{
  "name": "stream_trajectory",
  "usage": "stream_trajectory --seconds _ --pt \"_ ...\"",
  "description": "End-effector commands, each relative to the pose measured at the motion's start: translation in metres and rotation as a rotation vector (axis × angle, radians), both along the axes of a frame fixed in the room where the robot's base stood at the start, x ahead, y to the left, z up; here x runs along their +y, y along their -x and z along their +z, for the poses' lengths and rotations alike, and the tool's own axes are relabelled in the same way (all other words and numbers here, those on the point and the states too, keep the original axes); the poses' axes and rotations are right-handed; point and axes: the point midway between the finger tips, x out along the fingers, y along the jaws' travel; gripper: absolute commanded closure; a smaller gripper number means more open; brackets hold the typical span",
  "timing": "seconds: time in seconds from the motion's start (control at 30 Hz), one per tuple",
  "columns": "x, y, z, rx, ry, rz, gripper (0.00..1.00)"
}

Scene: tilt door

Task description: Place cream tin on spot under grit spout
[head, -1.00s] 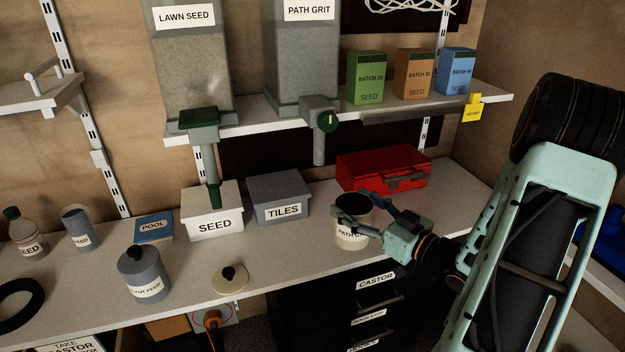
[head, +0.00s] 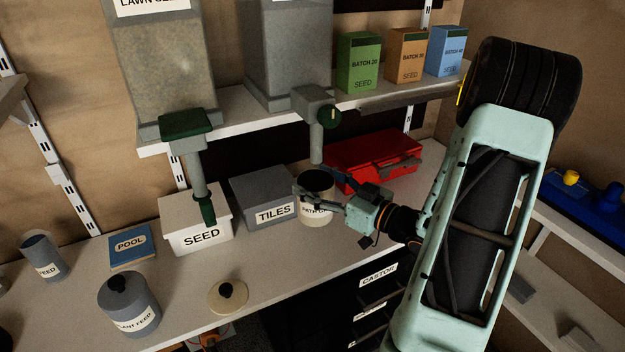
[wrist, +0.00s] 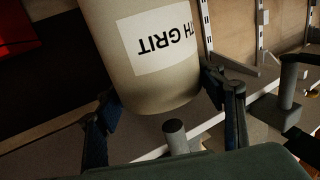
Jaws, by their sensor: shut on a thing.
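The cream tin (head: 317,211), open-topped with a dark inside and a PATH GRIT label, is in my gripper (head: 320,194). Its fingers are shut around the tin's upper part from the right. The tin looks upright, just below the grit spout (head: 316,145) in the head view, with a small gap between rim and spout end. I cannot tell if its base touches the bench. In the wrist view the tin (wrist: 135,85) appears upside down between the fingers, with a grey tube end (wrist: 175,133) near its rim. The spot under the spout is not visible.
The grey TILES box (head: 262,190) stands close on the tin's left, the red case (head: 375,155) behind right. The white SEED box (head: 195,225) sits under the lawn seed spout. A cream lid (head: 228,297) and plant feed tin (head: 128,305) lie nearer.

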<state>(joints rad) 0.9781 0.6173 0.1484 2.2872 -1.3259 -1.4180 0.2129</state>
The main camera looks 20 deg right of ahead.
Motion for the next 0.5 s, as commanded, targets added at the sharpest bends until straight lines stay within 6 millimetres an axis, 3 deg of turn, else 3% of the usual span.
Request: stream_trajectory --seconds 0.27,0.5 --pt "0.0 0.001 0.001 0.0 0.001 0.001 0.93" --pt "0.0 0.001 -0.012 -0.001 0.0 0.001 0.93"
